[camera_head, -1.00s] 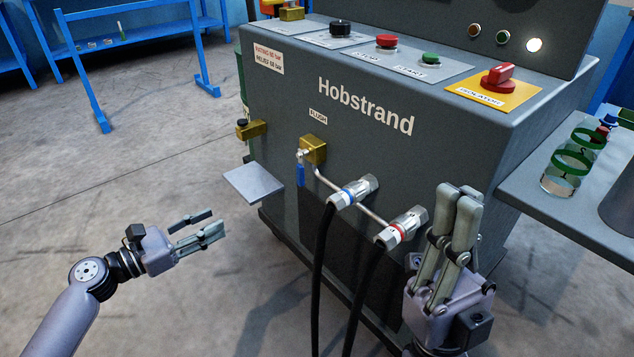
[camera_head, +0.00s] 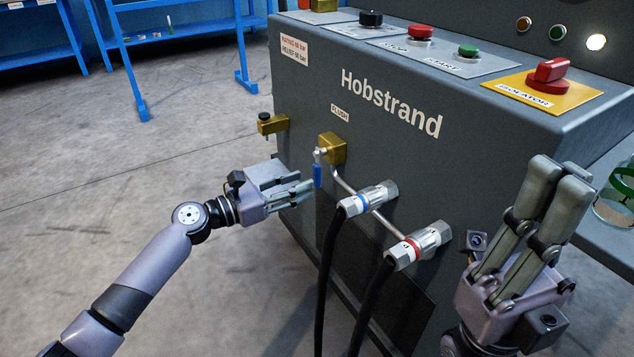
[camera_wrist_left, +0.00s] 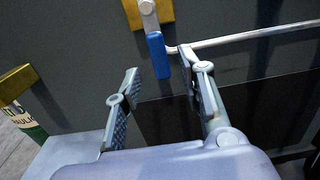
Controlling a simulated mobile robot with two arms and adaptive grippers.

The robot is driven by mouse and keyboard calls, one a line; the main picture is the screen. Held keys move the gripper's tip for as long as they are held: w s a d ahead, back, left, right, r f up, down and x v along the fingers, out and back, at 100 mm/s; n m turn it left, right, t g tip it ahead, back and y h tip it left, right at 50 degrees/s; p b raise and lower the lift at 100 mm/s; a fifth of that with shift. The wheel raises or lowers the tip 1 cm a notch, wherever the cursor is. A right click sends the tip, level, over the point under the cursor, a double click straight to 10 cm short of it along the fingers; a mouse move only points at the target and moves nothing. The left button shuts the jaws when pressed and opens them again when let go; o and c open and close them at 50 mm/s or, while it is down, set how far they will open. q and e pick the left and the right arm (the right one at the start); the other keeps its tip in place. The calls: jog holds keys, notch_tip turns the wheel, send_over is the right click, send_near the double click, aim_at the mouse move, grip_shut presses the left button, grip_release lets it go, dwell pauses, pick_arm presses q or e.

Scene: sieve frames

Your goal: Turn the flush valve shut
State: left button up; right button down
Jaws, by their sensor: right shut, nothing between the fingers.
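The flush valve is a brass block (camera_head: 332,147) on the front of the grey machine, under a FLUSH label. Its blue lever (camera_head: 318,175) hangs straight down from a silver pivot. In the left wrist view the lever (camera_wrist_left: 157,56) hangs just beyond my left gripper (camera_wrist_left: 163,65), lined up with the gap between its fingers. My left gripper (camera_head: 306,187) is open and empty, close to the lever's lower end; I cannot tell whether it touches. My right gripper (camera_head: 566,175) is shut and empty, raised at the right, away from the valve.
A metal pipe (camera_head: 345,183) runs from the valve behind two hose couplings, blue-ringed (camera_head: 367,199) and red-ringed (camera_head: 418,245), with black hoses hanging down. A second brass fitting (camera_head: 272,124) projects at the left.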

aim_at(314, 178)
pick_arm(q)
jog(key=shift+b+x, duration=0.7)
jog(key=shift+x, duration=2.1)
jog(key=shift+c, duration=0.4)
grip_shut()
